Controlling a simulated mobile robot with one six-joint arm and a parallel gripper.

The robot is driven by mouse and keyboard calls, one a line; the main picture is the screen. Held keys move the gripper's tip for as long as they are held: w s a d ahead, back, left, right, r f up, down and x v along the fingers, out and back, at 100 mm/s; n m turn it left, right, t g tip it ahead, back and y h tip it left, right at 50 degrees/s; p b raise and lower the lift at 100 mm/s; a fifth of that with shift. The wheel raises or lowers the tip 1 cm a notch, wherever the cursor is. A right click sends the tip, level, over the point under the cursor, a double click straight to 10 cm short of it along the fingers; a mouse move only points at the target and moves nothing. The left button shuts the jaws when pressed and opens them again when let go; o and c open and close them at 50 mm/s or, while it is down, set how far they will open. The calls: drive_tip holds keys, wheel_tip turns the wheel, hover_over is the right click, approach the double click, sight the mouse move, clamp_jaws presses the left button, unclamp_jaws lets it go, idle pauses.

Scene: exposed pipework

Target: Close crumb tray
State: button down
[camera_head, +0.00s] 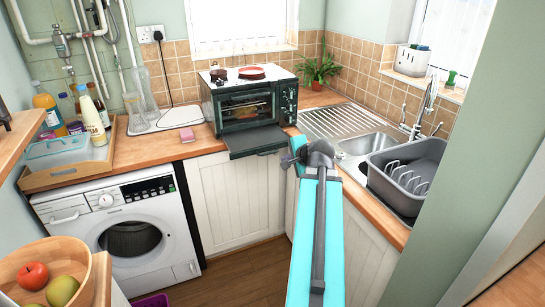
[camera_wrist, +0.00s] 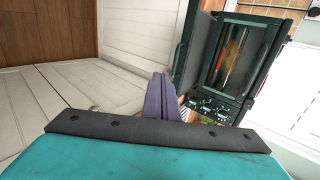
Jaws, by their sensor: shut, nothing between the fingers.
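The toaster oven (camera_head: 250,103) stands on the wooden counter in the corner, with its glass front upright. A dark flat panel, the crumb tray (camera_head: 258,142), sticks out from the oven's lower front over the counter edge. In the wrist view the oven (camera_wrist: 240,62) appears turned on its side, and the tray (camera_wrist: 193,48) is the dark rimmed panel beside the glass. My gripper (camera_head: 286,160) is just right of the tray's right end. In the wrist view its purple-grey fingers (camera_wrist: 161,84) are together and empty. I cannot tell whether they touch the tray.
A plate and a red item lie on the oven's top. The sink (camera_head: 360,146) and grey dish rack (camera_head: 408,172) are to the right. A pink sponge (camera_head: 187,135) lies left of the oven. White cabinet doors (camera_head: 232,195) and a washing machine (camera_head: 125,232) stand below the counter.

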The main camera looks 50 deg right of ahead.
drive_tip(key=w+r+p+x, duration=0.1)
drive_tip(key=r+p+x, duration=0.1)
drive_tip(key=x, duration=1)
drive_tip(key=shift+w+d+p, duration=0.4)
drive_tip(key=shift+w+p, duration=0.2)
drive_tip(key=shift+p, duration=0.2)
